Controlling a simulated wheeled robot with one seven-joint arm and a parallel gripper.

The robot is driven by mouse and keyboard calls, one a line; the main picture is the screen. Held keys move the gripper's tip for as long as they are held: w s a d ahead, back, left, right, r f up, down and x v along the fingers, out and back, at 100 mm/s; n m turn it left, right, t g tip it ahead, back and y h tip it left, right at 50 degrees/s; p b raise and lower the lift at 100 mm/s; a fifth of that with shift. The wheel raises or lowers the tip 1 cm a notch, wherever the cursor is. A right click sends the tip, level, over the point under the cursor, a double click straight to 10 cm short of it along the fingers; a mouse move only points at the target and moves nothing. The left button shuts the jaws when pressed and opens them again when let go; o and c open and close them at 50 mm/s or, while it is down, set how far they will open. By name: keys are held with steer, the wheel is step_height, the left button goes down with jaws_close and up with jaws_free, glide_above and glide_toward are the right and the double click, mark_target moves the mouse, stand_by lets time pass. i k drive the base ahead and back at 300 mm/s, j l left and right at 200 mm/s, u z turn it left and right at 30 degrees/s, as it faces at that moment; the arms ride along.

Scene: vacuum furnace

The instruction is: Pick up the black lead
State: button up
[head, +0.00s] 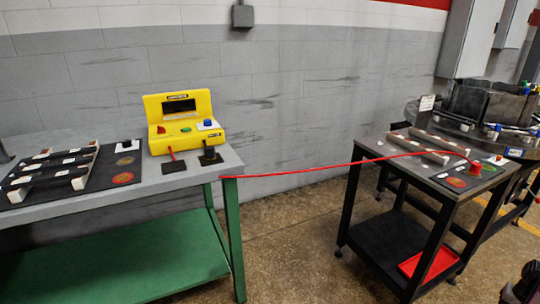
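The black lead (209,156) appears as a dark upright plug on a small black pad, in front of the right side of the yellow tester (181,121). It stands near the right end of the left bench. Its cable is too small to make out. A small red lead end (172,154) stands on another black pad just left of it. No gripper of mine can be made out in the head view.
A green-legged bench (222,165) carries the tester and a black mat with pale bars. A red cable (300,171) spans the gap to a black-framed cart (377,146), where a red plug (475,168) stands. A dark, unclear shape (524,284) is at bottom right. Floor between is clear.

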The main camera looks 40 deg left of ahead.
mark_target(210, 156)
steer(key=u, duration=2.75)
steer(key=i+j+u, duration=0.1)
steer(key=i+j, duration=0.4)
steer(key=j, duration=0.15)
